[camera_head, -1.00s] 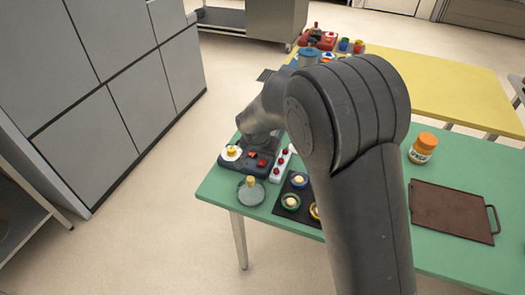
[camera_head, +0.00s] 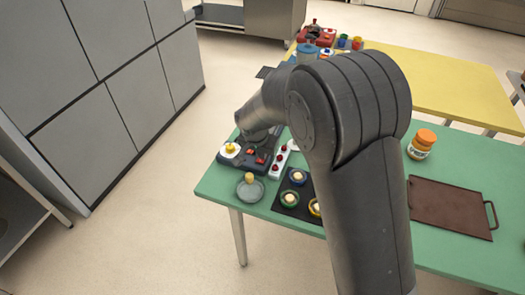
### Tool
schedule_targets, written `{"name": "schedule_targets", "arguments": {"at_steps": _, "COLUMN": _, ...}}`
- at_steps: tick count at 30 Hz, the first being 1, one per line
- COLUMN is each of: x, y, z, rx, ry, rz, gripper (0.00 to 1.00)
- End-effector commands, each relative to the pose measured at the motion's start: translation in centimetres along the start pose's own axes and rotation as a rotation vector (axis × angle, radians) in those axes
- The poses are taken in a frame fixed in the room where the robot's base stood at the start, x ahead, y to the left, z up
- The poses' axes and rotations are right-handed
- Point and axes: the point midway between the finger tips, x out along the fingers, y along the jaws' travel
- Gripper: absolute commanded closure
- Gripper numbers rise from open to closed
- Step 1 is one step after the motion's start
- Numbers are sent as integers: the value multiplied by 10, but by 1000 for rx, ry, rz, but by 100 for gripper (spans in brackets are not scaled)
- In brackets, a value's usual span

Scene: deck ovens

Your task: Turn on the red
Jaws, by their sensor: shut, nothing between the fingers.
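A dark control box (camera_head: 234,164) sits at the left end of the green table, with an orange-red switch (camera_head: 250,152), a red switch (camera_head: 260,160) and a white dial with a yellow knob (camera_head: 230,149). A white strip (camera_head: 274,177) with several red buttons (camera_head: 276,168) lies right beside it. I cannot tell which of the red controls are on. My gripper (camera_head: 262,145) is shut and points down over the back of the dark box, partly hidden by my wrist. Its fingertips are not clear, and I cannot tell whether they touch the box.
A grey round lid with a yellow knob (camera_head: 250,188) and a black panel (camera_head: 303,211) with coloured rings stand in front. An orange-capped jar (camera_head: 421,144) and a brown tray (camera_head: 447,208) are at right. A yellow table (camera_head: 455,90) with more devices stands behind.

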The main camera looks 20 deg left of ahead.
Motion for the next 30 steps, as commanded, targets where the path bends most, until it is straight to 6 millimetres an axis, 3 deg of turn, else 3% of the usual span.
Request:
{"name": "schedule_targets", "arguments": {"at_steps": 4, "x": -1, "y": -1, "z": 8, "rx": -3, "ry": -3, "rz": 1, "gripper": 100}}
{"name": "schedule_targets", "arguments": {"at_steps": 17, "x": -8, "y": -1, "z": 8, "rx": -1, "ry": -2, "rz": -1, "gripper": 100}}
{"name": "schedule_targets", "arguments": {"at_steps": 23, "x": -42, "y": -1, "z": 9, "rx": -1, "ry": 1, "rz": -5, "gripper": 100}}
{"name": "schedule_targets", "arguments": {"at_steps": 30, "x": -97, "y": -1, "z": 12, "rx": -1, "ry": 2, "rz": -4, "gripper": 100}}
